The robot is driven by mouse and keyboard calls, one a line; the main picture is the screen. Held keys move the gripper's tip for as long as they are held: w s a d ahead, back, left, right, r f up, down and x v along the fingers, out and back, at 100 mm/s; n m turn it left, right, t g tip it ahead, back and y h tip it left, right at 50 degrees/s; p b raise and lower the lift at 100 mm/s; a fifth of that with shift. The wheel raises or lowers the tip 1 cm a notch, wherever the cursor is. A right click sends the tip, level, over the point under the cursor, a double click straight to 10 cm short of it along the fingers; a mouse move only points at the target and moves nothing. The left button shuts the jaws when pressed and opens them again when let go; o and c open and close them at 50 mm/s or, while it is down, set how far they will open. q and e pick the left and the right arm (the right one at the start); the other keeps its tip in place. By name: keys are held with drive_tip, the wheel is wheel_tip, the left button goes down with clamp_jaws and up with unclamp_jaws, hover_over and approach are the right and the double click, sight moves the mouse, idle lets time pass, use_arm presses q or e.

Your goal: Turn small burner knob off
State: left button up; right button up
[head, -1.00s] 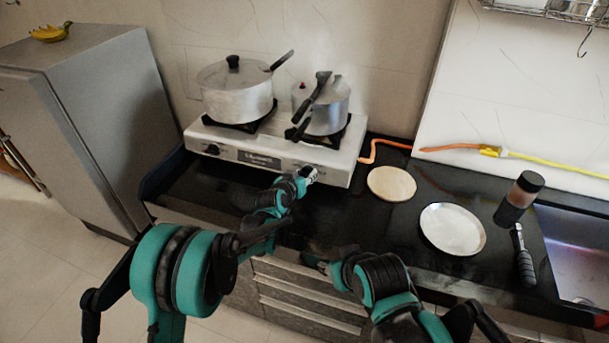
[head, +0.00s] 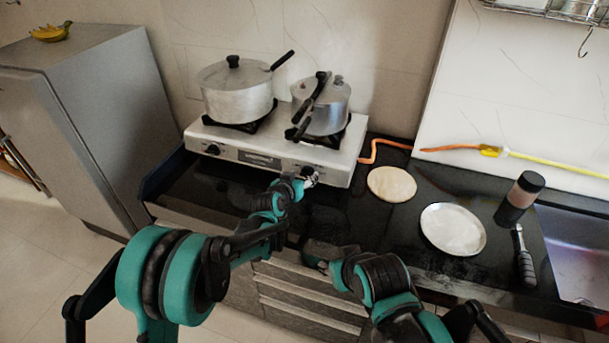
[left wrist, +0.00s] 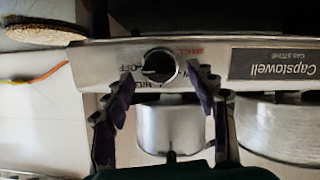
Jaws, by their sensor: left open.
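The small burner knob (left wrist: 158,65) is round and dark with a silver rim, on the stove's front panel in the left wrist view. Printed words such as "OFF" and "SMALL" sit around it. My left gripper (left wrist: 161,78) is open, with one purple-padded finger on each side of the knob; contact is not clear. In the head view my left gripper (head: 306,180) is at the right part of the front panel. The stove (head: 250,155) is silver. My right gripper (head: 314,262) is low by the counter's front edge, and its jaws are too small to read.
A large pot (head: 237,98) and a pressure cooker (head: 325,105) stand on the burners. Another knob (head: 213,149) is at the panel's left. A round board (head: 391,184), a plate (head: 453,230) and a brown jar (head: 519,198) are on the counter to the right.

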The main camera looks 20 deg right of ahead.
use_arm(q)
drive_tip(key=v, duration=1)
drive_tip(key=shift+a, duration=0.1)
drive_tip(key=s+a+r+n+g+y, duration=0.1)
drive_tip(key=s+a+r+y, duration=0.1)
drive_tip(key=s+a, duration=0.6)
drive_tip(key=s+a+r+n+g+y, duration=0.1)
drive_tip(key=s+a+r+n+y, duration=0.1)
drive_tip(key=s+a, duration=0.6)
drive_tip(key=a+y, duration=0.1)
drive_tip(key=a, duration=0.6)
drive_tip(key=shift+s+r, duration=0.2)
drive_tip(key=shift+s, duration=0.2)
drive_tip(key=s+a+f+y, duration=0.1)
drive_tip(key=s+a, duration=0.1)
drive_tip(key=s, duration=0.1)
drive_tip(key=s+a+f+n+g+y, duration=0.1)
drive_tip(key=s+a, duration=0.2)
drive_tip(key=s, duration=0.1)
drive_tip(key=s+a+f+n, duration=0.1)
drive_tip(key=s+a, duration=0.2)
drive_tip(key=s, duration=0.1)
drive_tip(key=shift+a+f+g+y, duration=0.1)
drive_tip(key=shift+f+g+y, duration=0.1)
drive_tip(key=shift+g+y, duration=0.15)
drive_tip(key=shift+c, duration=0.3)
